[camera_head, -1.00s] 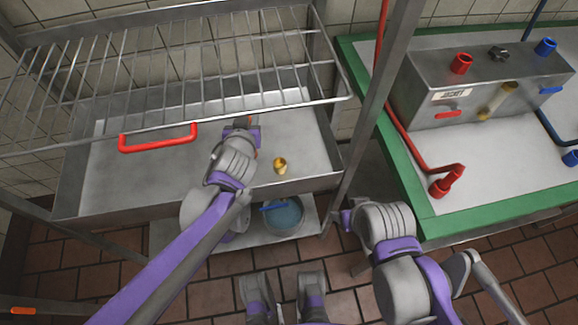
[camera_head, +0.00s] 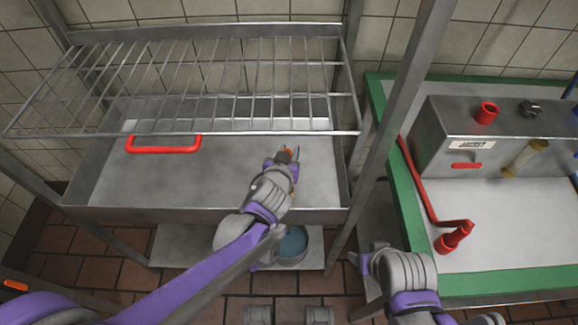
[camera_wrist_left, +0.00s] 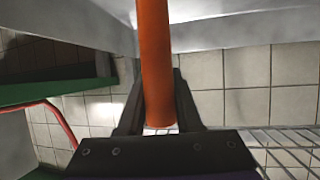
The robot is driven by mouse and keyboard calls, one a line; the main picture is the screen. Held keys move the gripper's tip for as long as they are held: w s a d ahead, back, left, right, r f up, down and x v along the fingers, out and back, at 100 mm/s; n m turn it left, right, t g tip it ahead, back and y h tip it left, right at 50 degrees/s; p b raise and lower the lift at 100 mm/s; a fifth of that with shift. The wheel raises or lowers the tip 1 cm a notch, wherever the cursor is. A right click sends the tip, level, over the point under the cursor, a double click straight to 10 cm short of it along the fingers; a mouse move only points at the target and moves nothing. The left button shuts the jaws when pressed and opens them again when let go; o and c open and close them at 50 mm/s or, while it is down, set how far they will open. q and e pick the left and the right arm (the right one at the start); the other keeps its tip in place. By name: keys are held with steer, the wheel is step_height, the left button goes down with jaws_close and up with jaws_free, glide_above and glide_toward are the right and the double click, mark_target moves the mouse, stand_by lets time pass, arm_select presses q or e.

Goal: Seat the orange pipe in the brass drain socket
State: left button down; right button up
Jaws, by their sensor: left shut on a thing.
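The orange pipe (camera_wrist_left: 154,60) stands between the fingers of my left gripper (camera_wrist_left: 157,103) in the left wrist view. In the head view only a small orange bit of it (camera_head: 285,151) shows at my left gripper (camera_head: 281,158), which is shut on it over the right part of the sink basin. The brass drain socket (camera_head: 294,172) is almost wholly hidden behind that gripper; only a brass-coloured sliver shows at its right side. Whether pipe and socket touch cannot be seen. My right gripper (camera_head: 359,262) is at the lower right, its fingers unclear.
A wire rack (camera_head: 220,85) with a red handle (camera_head: 163,144) hangs over the sink basin (camera_head: 190,180). A metal post (camera_head: 385,110) stands right of it. A green-edged counter (camera_head: 408,205) carries a metal box (camera_head: 455,125) and red pipe. A bucket (camera_head: 294,246) sits below.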

arm_select(q)
steer(key=shift+f+b, duration=0.6)
steer(key=shift+f, duration=1.45)
steer(key=c, duration=0.6)
jaws_free()
steer(key=shift+f, duration=0.15)
